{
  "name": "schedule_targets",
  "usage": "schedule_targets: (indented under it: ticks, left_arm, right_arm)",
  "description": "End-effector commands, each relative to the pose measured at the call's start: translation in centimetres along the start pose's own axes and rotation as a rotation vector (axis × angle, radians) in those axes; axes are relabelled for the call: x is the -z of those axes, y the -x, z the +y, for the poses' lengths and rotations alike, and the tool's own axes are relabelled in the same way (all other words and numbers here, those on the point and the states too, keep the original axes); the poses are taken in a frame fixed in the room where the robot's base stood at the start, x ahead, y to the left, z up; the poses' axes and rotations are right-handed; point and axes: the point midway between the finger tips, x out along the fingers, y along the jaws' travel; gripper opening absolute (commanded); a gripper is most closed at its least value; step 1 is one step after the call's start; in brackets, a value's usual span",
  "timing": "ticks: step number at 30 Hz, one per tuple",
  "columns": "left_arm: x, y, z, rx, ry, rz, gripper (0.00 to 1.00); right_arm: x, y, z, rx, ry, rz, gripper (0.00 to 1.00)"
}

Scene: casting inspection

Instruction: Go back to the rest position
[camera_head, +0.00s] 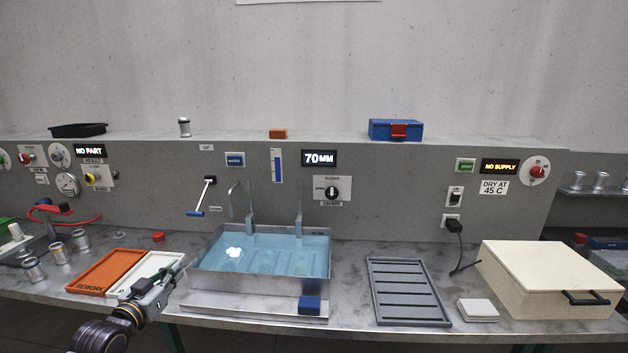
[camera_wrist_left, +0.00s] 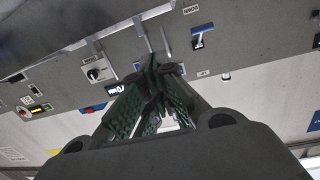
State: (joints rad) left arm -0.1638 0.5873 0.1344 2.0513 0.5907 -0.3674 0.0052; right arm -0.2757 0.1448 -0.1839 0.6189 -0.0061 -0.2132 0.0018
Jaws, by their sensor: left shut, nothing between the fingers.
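My left gripper (camera_head: 172,277) is in the head view at the lower left, over the white tray and just left of the water tank. It also fills the middle of the left wrist view (camera_wrist_left: 158,72), where its green-padded fingers are together with nothing between them. The left arm comes in from the bottom left. My right gripper is not in view.
A water-filled metal tank (camera_head: 205,281) stands right of the gripper. An orange rework tray (camera_head: 104,271) and a white tray (camera_head: 128,287) lie beside it. A grey slotted rack (camera_head: 408,292) and a cream lidded box (camera_head: 545,270) stand farther right. Metal cylinders (camera_head: 58,252) stand at left.

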Motion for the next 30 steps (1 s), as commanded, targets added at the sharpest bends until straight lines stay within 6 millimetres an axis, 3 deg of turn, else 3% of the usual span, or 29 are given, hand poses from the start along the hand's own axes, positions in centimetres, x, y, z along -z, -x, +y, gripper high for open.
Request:
schedule_targets:
  ticks: [6,15,24,30]
  left_arm:
    - [-6.8,2.2,4.9,-0.028,-0.009,-0.212,0.0]
    - [-14.0,6.9,10.6,-0.049,-0.024,-0.489,0.0]
    - [-19.1,13.2,15.2,-0.052,-0.031,-0.752,0.0]
    - [-21.1,17.9,17.6,-0.044,-0.028,-0.921,0.0]
  right_arm:
    - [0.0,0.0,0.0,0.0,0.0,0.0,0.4]
    - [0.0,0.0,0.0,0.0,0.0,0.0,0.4]
    - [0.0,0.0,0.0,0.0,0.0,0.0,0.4]
    - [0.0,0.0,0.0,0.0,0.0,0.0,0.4]
